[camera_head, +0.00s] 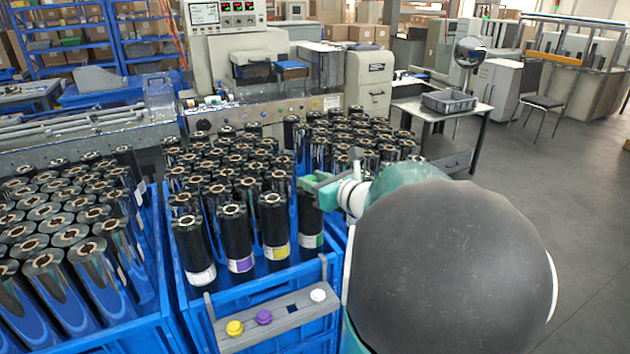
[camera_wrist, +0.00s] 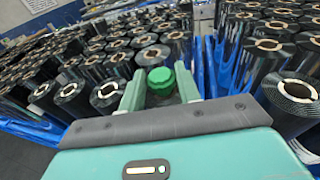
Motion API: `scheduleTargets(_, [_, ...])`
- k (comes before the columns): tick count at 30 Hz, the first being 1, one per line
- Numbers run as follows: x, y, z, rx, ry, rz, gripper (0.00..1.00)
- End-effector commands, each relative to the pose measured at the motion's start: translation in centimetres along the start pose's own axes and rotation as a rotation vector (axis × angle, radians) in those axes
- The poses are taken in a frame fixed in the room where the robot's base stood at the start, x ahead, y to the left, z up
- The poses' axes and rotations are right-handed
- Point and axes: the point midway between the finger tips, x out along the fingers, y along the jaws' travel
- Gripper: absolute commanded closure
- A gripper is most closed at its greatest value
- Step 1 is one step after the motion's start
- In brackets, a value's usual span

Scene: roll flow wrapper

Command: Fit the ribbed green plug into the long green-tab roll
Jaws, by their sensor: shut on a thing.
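The ribbed green plug (camera_wrist: 161,80) is held between the two fingers of my gripper (camera_wrist: 161,88) in the wrist view. In the head view my gripper (camera_head: 318,184) is at the top of the green-tab roll (camera_head: 311,225). That roll is black with a green label and stands upright at the right end of the crate's front row. My gripper hides the roll's top opening in the head view, and the plug and gripper hide it in the wrist view. I cannot tell whether the plug is above the opening or partly in it.
Upright rolls with white (camera_head: 194,250), purple (camera_head: 236,235) and yellow (camera_head: 274,225) labels stand left of it in the blue crate (camera_head: 225,310). Yellow (camera_head: 235,328), purple (camera_head: 264,317) and white (camera_head: 318,295) plugs sit on a grey rail (camera_head: 290,309). Many rolls crowd behind.

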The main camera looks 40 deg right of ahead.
Motion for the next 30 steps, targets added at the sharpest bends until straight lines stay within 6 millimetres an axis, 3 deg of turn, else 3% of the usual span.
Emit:
scheduleTargets(14, [0.0,0.0,0.1,0.000,0.000,0.000,0.88])
scheduleTargets(30, [-0.2,0.0,1.4,-0.002,0.000,0.001,0.88])
